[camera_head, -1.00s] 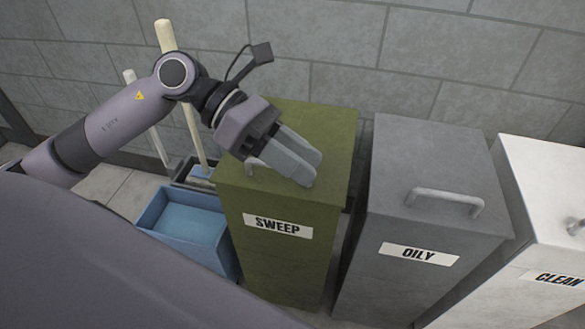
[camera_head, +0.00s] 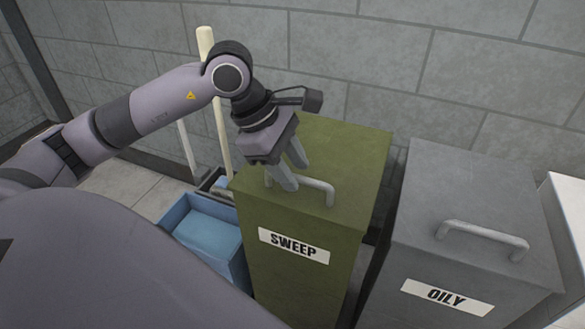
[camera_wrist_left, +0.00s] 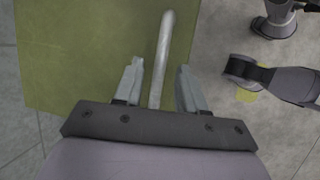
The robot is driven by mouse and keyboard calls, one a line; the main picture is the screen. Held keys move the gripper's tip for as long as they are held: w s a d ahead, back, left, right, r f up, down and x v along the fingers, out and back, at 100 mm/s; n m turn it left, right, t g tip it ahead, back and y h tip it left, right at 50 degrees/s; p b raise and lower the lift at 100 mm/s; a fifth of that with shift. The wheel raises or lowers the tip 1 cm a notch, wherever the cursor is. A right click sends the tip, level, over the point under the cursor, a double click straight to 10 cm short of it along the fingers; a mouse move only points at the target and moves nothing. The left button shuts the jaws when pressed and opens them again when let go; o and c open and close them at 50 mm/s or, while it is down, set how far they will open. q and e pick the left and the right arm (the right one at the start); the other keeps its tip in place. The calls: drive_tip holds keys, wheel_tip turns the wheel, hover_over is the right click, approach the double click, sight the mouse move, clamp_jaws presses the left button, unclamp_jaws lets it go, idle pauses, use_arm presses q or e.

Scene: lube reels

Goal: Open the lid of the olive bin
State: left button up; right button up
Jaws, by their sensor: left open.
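The olive bin (camera_head: 300,275) stands upright with a white SWEEP label on its front. Its lid (camera_head: 345,150) is closed, with a pale bar handle (camera_head: 318,184) near the front edge. My left gripper (camera_head: 291,176) is over the lid at the left end of the handle, fingers pointing down. In the left wrist view the handle (camera_wrist_left: 164,50) runs lengthwise between the two open fingers (camera_wrist_left: 157,77), with a gap on each side. The olive lid (camera_wrist_left: 85,50) fills the area behind it. My right gripper is not seen.
A grey OILY bin (camera_head: 480,215) with a bar handle stands to the right, and a white bin (camera_head: 567,240) beyond it. A blue bucket (camera_head: 205,235) and pale poles (camera_head: 215,100) are left of the olive bin. A block wall (camera_head: 400,60) is behind.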

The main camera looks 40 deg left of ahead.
use_arm(q)
drive_tip(key=shift+d+f, duration=0.1)
drive_tip(key=shift+f, duration=0.05)
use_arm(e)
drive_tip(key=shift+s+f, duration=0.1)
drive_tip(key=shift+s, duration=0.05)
use_arm(q)
clamp_jaws()
